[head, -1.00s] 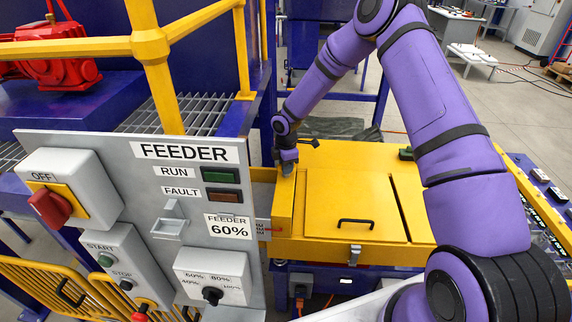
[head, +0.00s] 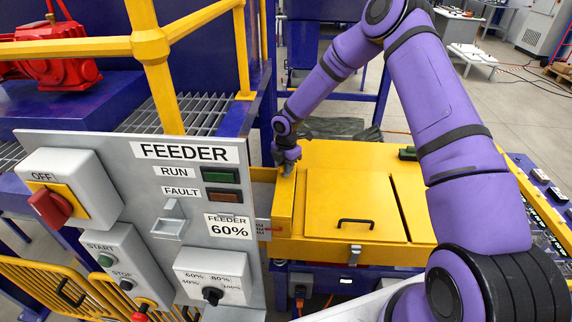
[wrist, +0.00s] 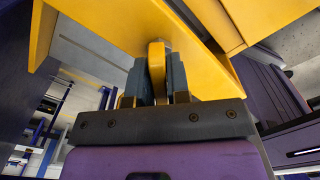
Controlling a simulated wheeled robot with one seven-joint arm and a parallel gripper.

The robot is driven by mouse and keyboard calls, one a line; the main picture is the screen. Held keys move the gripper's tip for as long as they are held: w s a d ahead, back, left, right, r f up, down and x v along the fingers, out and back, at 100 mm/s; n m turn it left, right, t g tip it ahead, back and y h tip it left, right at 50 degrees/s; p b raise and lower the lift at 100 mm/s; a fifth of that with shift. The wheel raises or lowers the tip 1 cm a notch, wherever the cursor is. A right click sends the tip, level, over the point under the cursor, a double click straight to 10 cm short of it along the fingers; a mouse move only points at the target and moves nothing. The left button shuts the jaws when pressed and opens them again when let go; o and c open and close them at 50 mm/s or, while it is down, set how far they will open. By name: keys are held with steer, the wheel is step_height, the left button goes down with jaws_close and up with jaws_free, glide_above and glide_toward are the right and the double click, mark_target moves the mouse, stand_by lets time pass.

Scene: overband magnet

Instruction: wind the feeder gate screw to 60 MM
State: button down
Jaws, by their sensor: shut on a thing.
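My gripper (wrist: 156,80) is shut on a yellow handle piece (wrist: 157,58) in the wrist view, with one finger on each side of it. I take this piece to be part of the feeder gate screw; the screw itself and any MM scale reading cannot be made out. In the head view my gripper (head: 287,166) is small, at the far left end of the yellow feeder housing (head: 322,152). The housing also fills the top of the wrist view (wrist: 100,22).
A grey FEEDER panel (head: 150,215) with a red rotary switch (head: 50,206), buttons and a speed knob (head: 212,295) stands at the front left. A yellow railing (head: 158,80) rises behind it. A black handle (head: 356,221) sits on the housing lid.

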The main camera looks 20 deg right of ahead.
steer(key=n, duration=0.4)
steer(key=shift+n, duration=0.3)
steer(key=n, duration=0.5)
steer(key=c, duration=1)
jaws_free()
step_height(320, 180, up, 11)
steer(key=shift+f, duration=0.15)
